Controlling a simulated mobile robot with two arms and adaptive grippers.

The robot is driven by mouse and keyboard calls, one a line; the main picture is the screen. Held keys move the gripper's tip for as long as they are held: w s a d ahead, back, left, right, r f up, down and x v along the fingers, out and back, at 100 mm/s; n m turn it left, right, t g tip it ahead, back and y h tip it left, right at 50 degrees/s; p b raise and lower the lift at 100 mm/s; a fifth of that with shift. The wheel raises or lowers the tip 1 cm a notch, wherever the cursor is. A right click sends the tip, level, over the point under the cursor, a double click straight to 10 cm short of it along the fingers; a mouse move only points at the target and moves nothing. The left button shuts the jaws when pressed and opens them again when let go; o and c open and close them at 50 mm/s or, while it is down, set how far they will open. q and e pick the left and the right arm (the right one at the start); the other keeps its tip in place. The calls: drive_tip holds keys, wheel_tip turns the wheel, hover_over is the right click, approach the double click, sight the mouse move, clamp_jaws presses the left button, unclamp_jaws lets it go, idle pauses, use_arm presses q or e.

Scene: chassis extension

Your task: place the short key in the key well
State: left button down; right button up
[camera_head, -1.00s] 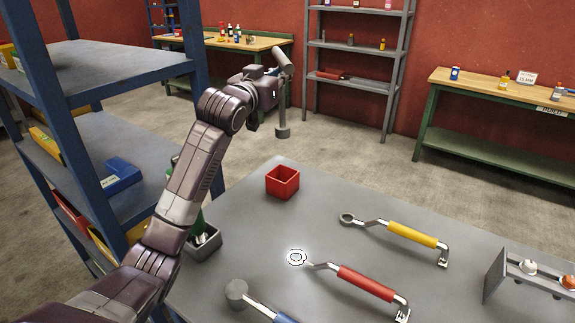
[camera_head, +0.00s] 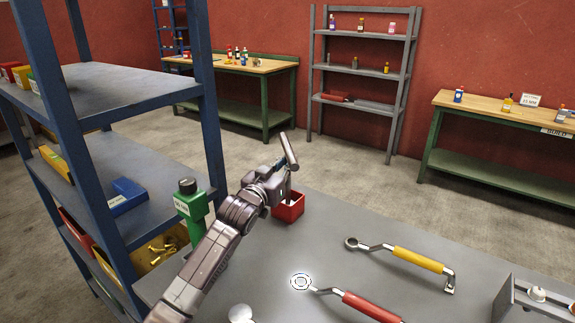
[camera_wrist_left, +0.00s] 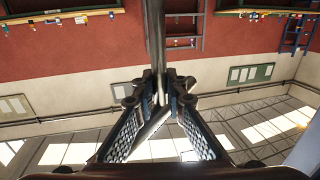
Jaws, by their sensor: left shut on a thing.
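The short key (camera_head: 289,150) is a grey metal bar with a slanted top piece and a straight shaft. My left gripper (camera_head: 284,184) is shut on it, above the red open box (camera_head: 290,210) on the grey table, which looks like the key well. The shaft points down at the box opening; its lower end is hidden, so I cannot tell whether it is inside or how deep. In the left wrist view the grey rod (camera_wrist_left: 155,40) runs between the closed fingers (camera_wrist_left: 160,88). My right gripper is out of view.
Wrenches with a yellow handle (camera_head: 418,258) and a red handle (camera_head: 371,306) lie on the grey table (camera_head: 335,225). A green labelled object (camera_head: 190,206) stands beside my left arm. A blue shelf rack (camera_head: 62,120) is at the left. A metal bracket (camera_head: 503,298) is at the right.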

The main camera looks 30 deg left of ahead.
use_arm(q)
drive_tip(key=shift+f, duration=0.25)
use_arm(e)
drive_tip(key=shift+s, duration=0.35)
use_arm(q)
drive_tip(key=shift+f, duration=0.1)
drive_tip(key=c, duration=2.4)
unclamp_jaws()
drive_tip(key=shift+f, duration=0.25)
drive_tip(key=o, duration=0.4)
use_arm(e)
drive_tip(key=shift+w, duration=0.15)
use_arm(q)
drive_tip(key=shift+o, duration=0.2)
drive_tip(key=shift+r, duration=0.2)
drive_tip(key=s+b, duration=0.1)
drive_tip(key=s, duration=1.1)
drive_tip(key=shift+d, duration=0.35)
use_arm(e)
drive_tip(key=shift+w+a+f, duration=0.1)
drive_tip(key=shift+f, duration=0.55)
